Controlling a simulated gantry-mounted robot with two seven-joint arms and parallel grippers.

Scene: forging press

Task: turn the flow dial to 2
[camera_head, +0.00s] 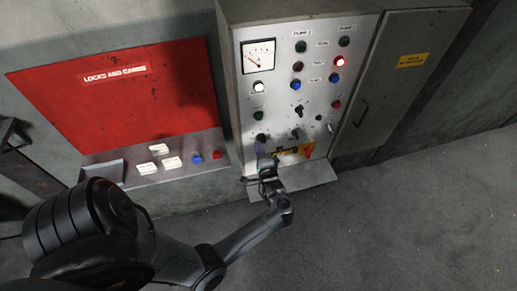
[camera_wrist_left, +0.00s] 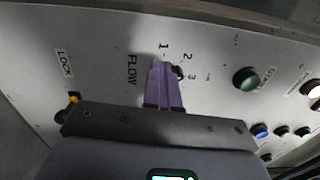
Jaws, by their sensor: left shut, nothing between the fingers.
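The control panel (camera_head: 285,93) stands upright in the middle of the head view. The flow dial (camera_head: 262,137) is a small dark knob at its lower left. In the left wrist view, a dark edge of the dial (camera_wrist_left: 179,72) shows beside my purple fingertips, close to the numbers 1, 2 and 3. Most of the dial is hidden, so I cannot tell where it points. My left gripper (camera_head: 261,149) is shut and empty, its fingers (camera_wrist_left: 164,68) right at the dial; contact is unclear. My right gripper is not in view.
A yellow strip with a red handle (camera_head: 308,151) is right of my gripper. Other knobs, such as one at the panel's middle (camera_head: 297,133), are nearby. A ledge (camera_head: 310,181) juts out below. A red lock board (camera_head: 120,95) and shelf with cards are on the left.

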